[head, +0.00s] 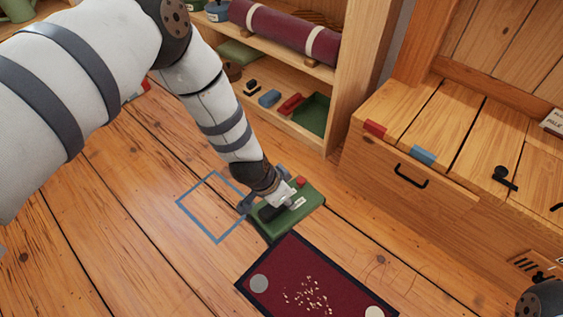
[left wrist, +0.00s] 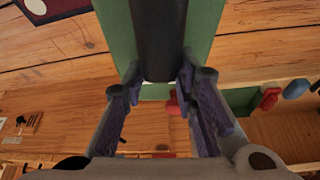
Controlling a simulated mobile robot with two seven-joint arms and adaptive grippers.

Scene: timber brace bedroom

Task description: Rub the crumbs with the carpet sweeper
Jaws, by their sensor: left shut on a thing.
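The carpet sweeper (head: 312,197) is a green block with a dark grip and a red knob. It is at the far edge of the dark red mat (head: 275,262); I cannot tell whether it touches the floor. My left gripper (head: 277,202) is shut on the sweeper's dark grip (left wrist: 158,40), and the green body (left wrist: 120,38) shows on both sides of it in the left wrist view. Pale crumbs (head: 310,296) lie scattered on the mat, apart from the sweeper. My right gripper is not in view.
A blue square outline (head: 180,208) marks the floor left of the sweeper. A wooden shelf (head: 340,90) with small blue, red and green items stands behind. A wooden chest (head: 375,165) with black handles stands to the right. Plank floor (head: 110,225) is clear at left.

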